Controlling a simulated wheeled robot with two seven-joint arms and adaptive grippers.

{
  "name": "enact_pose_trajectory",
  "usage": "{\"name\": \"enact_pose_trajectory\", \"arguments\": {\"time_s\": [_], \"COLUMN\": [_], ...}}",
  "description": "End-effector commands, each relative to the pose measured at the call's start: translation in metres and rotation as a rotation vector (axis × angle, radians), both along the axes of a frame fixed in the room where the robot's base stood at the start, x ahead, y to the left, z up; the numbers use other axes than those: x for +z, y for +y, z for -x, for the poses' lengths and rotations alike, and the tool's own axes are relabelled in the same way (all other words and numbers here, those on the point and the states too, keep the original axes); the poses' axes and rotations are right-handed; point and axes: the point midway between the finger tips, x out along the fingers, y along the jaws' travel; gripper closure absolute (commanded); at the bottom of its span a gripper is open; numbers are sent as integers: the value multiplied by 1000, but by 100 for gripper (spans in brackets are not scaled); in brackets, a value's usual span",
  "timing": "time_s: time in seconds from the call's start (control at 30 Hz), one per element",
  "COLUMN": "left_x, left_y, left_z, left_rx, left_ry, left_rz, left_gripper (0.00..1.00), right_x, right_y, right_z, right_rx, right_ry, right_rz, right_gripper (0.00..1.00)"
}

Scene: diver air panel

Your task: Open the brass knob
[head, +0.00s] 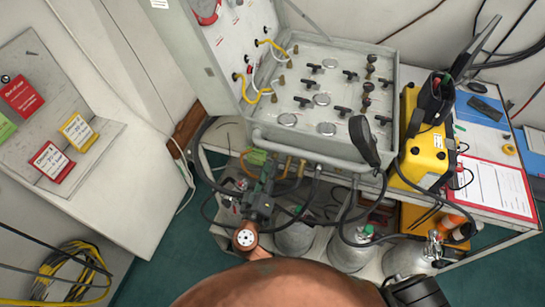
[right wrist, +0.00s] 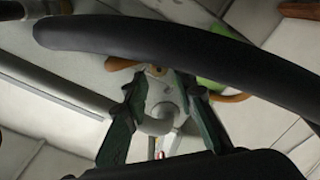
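My right gripper (head: 265,172) is at the front lower edge of the grey air panel (head: 330,60), below its face. In the right wrist view its two dark green fingers (right wrist: 160,78) stand apart. A small brass-coloured part (right wrist: 155,70) shows between and just beyond the fingertips, with a grey rounded fitting below it. I cannot tell whether this is the brass knob or whether a finger touches it. In the head view the gripper and hoses hide that spot. My left gripper is not in view.
A thick black hose (right wrist: 160,35) crosses close in front of the right wrist camera. Grey cylinders (head: 294,238) stand below the panel. A yellow case (head: 424,150) and a red-edged sheet (head: 495,188) are at the right. A yellow cable coil (head: 72,272) lies at lower left.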

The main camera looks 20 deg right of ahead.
Motion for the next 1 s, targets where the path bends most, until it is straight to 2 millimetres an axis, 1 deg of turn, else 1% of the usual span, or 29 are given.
{"name": "enact_pose_trajectory", "arguments": {"time_s": [0.03,0.1,0.2,0.33,0.5,0.63,1.0], "left_x": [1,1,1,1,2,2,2], "left_y": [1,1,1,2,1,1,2], "left_z": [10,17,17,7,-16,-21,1], "left_rx": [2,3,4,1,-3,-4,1], "left_ry": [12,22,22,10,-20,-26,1], "left_rz": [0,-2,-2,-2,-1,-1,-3], "left_gripper": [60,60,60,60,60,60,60], "right_x": [1,1,0,0,0,0,-1], "right_y": [-6,-13,-19,-23,-23,-23,-22], "right_z": [-7,-16,-25,-32,-34,-34,-34], "right_rx": [-2,-5,-4,-4,-2,-1,0], "right_ry": [-2,0,1,1,2,2,2], "right_rz": [1,1,1,0,-1,-1,-2], "right_gripper": [75,75,75,75,75,76,100]}}
